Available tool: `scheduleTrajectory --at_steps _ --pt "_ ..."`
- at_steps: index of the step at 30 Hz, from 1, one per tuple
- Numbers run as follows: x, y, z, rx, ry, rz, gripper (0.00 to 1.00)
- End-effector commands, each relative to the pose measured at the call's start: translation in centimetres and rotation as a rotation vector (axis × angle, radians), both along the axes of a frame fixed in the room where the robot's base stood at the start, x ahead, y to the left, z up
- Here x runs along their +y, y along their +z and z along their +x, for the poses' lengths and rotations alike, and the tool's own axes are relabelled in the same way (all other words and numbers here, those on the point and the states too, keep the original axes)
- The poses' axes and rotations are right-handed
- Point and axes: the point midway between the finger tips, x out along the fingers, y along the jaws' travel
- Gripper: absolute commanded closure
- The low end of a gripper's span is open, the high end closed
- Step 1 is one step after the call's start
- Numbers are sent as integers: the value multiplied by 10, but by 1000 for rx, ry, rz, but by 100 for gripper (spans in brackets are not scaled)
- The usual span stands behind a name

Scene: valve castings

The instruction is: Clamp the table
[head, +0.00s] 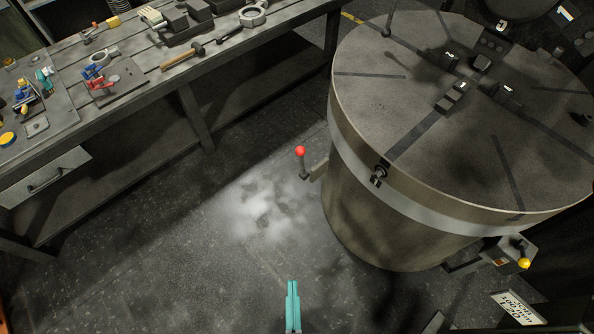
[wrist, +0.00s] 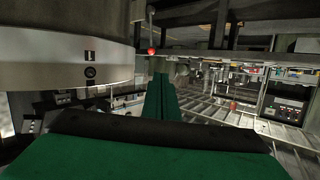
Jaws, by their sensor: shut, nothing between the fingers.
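The large round slotted table (head: 370,110) stands on a drum base at the right of the head view. Its rim (wrist: 75,70) fills the upper left of the wrist view, which looks upside down. A lever with a red ball knob (head: 300,151) sticks up from a bracket at the table's left side. The red knob (wrist: 151,51) also shows in the wrist view, beyond my fingertips. My gripper (head: 293,290) is at the bottom middle of the head view, its teal fingers together and empty. It is apart from the lever and the table. In the wrist view its fingers (wrist: 160,95) show green.
A box with a yellow knob (head: 523,263) sits at the table's lower right, near a lettered sign (head: 518,308). A workbench (head: 150,75) with tools, clamps and a hammer (head: 183,57) runs along the upper left. The floor (head: 230,240) between bench and table is clear.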

Motion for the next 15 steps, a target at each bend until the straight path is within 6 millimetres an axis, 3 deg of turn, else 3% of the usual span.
scheduleTrajectory --at_steps 11,15 --pt "-5 35 -22 -15 17 -63 100" --pt "-5 26 -16 -29 25 -111 100"
